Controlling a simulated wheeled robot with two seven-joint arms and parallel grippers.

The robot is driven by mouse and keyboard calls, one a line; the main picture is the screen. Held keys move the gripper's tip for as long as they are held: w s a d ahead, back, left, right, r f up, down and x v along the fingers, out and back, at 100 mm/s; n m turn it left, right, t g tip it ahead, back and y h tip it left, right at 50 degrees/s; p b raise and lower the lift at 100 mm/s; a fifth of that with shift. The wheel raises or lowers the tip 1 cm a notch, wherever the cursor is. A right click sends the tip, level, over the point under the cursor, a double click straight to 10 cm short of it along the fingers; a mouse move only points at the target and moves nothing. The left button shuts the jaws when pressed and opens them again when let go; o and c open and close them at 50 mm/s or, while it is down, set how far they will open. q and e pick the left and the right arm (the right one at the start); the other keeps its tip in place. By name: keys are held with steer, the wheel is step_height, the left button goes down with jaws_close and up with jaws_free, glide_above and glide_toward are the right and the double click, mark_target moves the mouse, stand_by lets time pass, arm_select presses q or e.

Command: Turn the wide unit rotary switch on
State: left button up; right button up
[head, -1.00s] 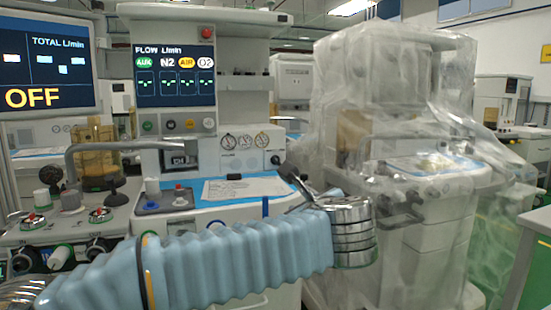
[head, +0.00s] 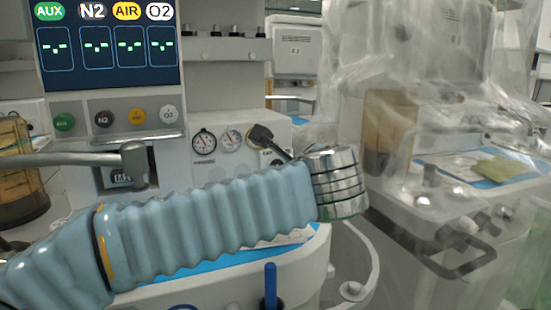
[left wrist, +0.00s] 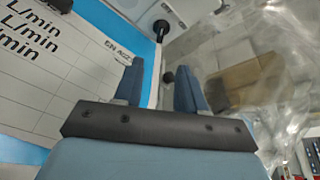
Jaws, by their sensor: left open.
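The wide unit is the white cart with the flow screen (head: 108,46). A small dark knob (head: 277,163), which looks like its rotary switch, is on the front panel right of the round gauges, partly hidden by my gripper.
A plastic-wrapped cart (head: 430,140) stands close on the right. A metal bar (head: 75,158) crosses the panel's left side. A blue post (head: 270,285) rises at the worktop's front. My left arm hides much of the worktop and its blue sheet (head: 190,270).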

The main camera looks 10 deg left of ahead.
arm_select(q)
steer(key=p+x, duration=0.1)
steer(key=x, duration=1.3)
steer(key=shift+w+p, duration=0.3)
jaws_close()
